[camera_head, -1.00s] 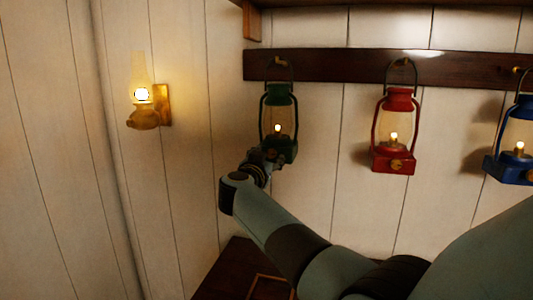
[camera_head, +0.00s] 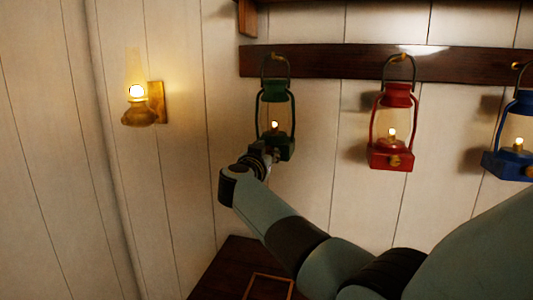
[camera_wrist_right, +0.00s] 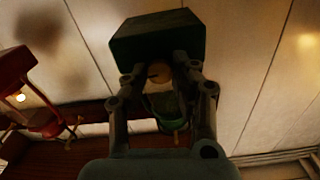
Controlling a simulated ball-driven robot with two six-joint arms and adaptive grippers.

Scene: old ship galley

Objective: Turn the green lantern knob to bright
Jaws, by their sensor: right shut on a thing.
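The green lantern (camera_head: 276,108) hangs by its handle from a hook on the dark rail, with a small lit flame inside. My right gripper (camera_head: 269,153) is at the front of its base. In the right wrist view the green base (camera_wrist_right: 158,38) is ahead of the fingers. The round brass knob (camera_wrist_right: 160,74) of the lantern sits between the fingertips of my right gripper (camera_wrist_right: 161,72), which is shut on it. A dark mark shows on the knob's face. In the head view the gripper hides the knob. My left gripper is not in view.
A red lantern (camera_head: 392,128) and a blue lantern (camera_head: 515,135) hang to the right on the same rail (camera_head: 330,65). A lit brass wall lamp (camera_head: 139,108) is on the left wall. A dark wooden surface (camera_head: 233,262) lies below. The wall between the lanterns is clear.

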